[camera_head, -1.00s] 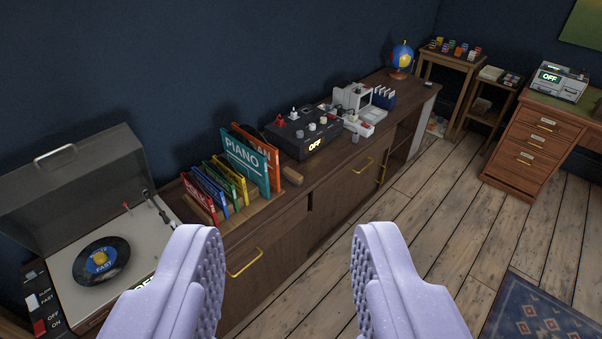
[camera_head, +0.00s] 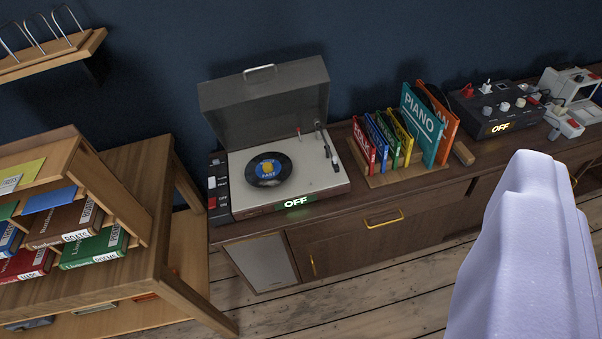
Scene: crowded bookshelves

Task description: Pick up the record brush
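My lavender gripper (camera_head: 525,240) is at the lower right, in front of the sideboard and away from the record player. Only one finger shape shows, so its opening is hidden. I see nothing held.
A record rack (camera_head: 400,173) with colourful sleeves and a black mixer (camera_head: 495,105) stand right of the player. At left are a wooden table (camera_head: 120,285), a book rack (camera_head: 105,190) and a wall shelf (camera_head: 60,57). Clear plank floor (camera_head: 340,305) lies in front.

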